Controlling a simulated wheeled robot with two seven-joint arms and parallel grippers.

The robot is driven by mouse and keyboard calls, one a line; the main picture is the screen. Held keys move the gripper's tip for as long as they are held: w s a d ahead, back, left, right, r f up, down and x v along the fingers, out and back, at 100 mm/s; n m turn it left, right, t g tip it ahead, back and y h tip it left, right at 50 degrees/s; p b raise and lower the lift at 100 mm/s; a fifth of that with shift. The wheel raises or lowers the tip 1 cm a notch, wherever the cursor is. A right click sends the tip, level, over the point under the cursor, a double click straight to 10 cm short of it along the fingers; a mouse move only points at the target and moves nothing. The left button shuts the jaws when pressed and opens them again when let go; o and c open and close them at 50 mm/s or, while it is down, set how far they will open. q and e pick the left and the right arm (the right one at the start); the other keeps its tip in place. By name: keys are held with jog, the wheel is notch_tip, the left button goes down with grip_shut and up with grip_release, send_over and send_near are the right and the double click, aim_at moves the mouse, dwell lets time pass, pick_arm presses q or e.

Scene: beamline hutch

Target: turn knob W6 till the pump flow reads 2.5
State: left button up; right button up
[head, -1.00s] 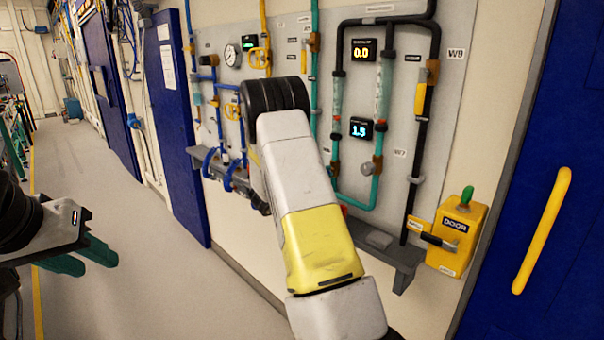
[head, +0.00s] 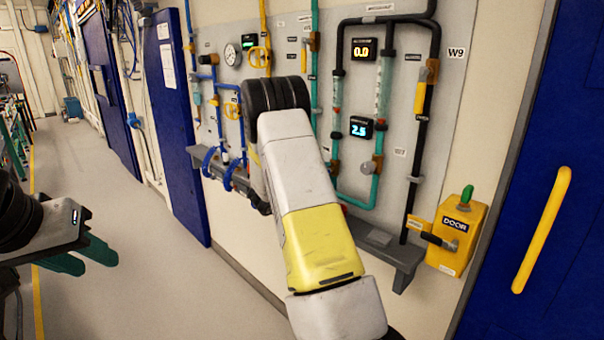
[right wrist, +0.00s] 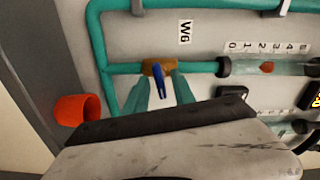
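Knob W6 is a blue handle (right wrist: 161,82) on a brass valve body below the W6 label (right wrist: 184,32) in the right wrist view. My right gripper (right wrist: 162,88) is open, with one teal finger on each side of the handle and visible gaps. My right arm hides this knob and gripper in the head view. The cyan flow display (head: 361,127) reads 2.5. The red float (right wrist: 267,67) in the scaled flow tube sits between 2 and 3. My left gripper (head: 88,258) is open and empty at the left, over the floor.
An amber display (head: 361,49) reads 0.0. A red round knob (right wrist: 77,110) stands left of the right gripper. A grey shelf (head: 385,246) runs under the panel. A yellow DOOR box (head: 457,235) and a blue door (head: 545,130) are at right. The aisle at left is clear.

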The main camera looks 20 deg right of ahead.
jog(key=v, duration=0.7)
jog(key=shift+a, duration=0.4)
jog(key=shift+s, duration=0.15)
